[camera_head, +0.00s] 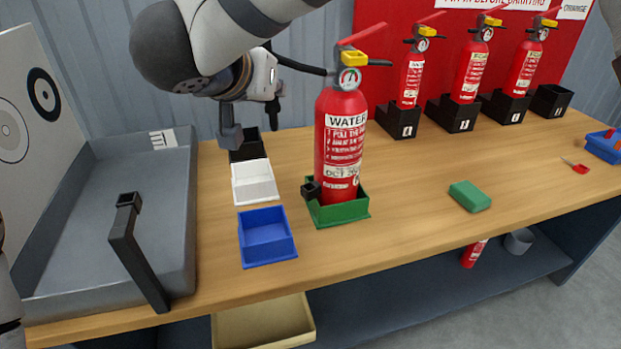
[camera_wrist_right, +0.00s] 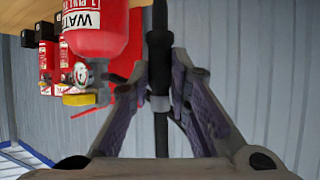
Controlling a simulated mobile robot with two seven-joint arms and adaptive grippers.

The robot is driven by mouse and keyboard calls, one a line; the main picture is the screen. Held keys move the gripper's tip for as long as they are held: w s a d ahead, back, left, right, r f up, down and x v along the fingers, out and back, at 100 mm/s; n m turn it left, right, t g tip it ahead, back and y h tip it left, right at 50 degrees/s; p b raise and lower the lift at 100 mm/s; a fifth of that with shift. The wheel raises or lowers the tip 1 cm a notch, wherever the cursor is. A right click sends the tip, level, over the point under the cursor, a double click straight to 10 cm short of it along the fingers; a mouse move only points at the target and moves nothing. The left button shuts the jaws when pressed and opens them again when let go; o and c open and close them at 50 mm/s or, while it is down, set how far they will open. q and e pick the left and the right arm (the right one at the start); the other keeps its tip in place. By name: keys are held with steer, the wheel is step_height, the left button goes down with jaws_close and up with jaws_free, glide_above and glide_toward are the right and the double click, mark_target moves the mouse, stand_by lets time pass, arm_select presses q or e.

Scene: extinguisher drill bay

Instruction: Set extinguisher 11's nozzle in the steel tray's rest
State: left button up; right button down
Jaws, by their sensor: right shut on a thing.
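A red extinguisher (camera_head: 338,150) labelled WATER stands upright in a green holder (camera_head: 345,212); its number is not readable. A black hose (camera_head: 300,66) runs from its head leftward to my right gripper (camera_head: 252,118). In the right wrist view, my right gripper (camera_wrist_right: 160,82) is shut on the black nozzle (camera_wrist_right: 158,45) at the hose's end, beside the extinguisher (camera_wrist_right: 95,35). The steel tray (camera_head: 90,225) lies at left. Its rest is a leaning black bar (camera_head: 140,255) with a square open top, left of and below my right gripper. My left gripper is out of view.
White (camera_head: 253,182), blue (camera_head: 267,238) and black (camera_head: 246,147) bins stand between tray and extinguisher. A green block (camera_head: 469,196) lies to the right. Several extinguishers in black holders line the back right. A target board (camera_head: 30,125) stands behind the tray.

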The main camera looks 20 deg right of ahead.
steer(key=s+a+n+g+y, duration=0.1)
steer(key=s+a+n+y, duration=0.2)
steer(key=a+n+y, duration=0.6)
steer(key=s+a+n+g+y, duration=0.1)
steer(key=s+a+n+y, duration=0.3)
steer(key=a, duration=0.9)
steer(key=shift+n+y, duration=0.6)
steer(key=f, duration=0.4)
steer(key=w+f+b, duration=0.1)
steer(key=f, duration=0.2)
steer(key=shift+f, duration=0.2)
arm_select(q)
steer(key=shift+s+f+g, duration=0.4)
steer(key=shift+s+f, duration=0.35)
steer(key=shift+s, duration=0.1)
arm_select(e)
steer(key=shift+r, duration=0.1)
steer(key=c, duration=1.4)
jaws_free()
